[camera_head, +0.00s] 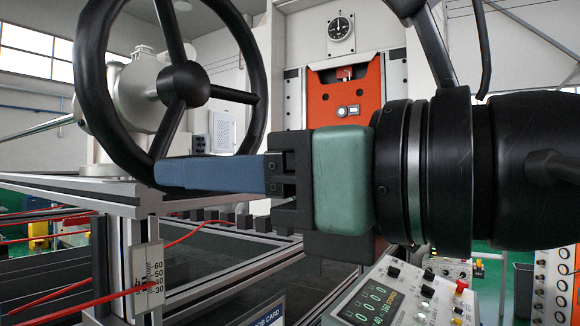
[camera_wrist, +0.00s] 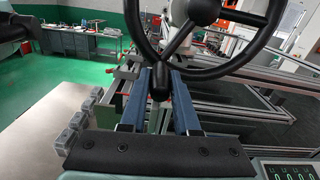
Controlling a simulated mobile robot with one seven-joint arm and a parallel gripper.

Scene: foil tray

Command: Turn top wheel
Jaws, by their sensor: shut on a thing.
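The black wheel (camera_head: 184,84) stands upright at the upper left of the head view, with spokes meeting at a round hub. It also shows at the top of the wrist view (camera_wrist: 203,12), cut off by the frame edge. My gripper (camera_head: 165,174) reaches in from the right, its blue fingers at the lower part of the rim. In the wrist view, my gripper (camera_wrist: 160,82) has one blue finger on each side of a black part of the wheel, shut on it. The exact contact is partly hidden by the fingers. No second wheel is visible.
A metal frame (camera_head: 130,205) with a height scale (camera_head: 148,270) stands below the wheel. A control panel (camera_head: 405,300) with a green display is at the lower right. An orange panel (camera_head: 345,95) and a gauge (camera_head: 341,28) are behind. Red cables (camera_head: 100,302) cross the lower left.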

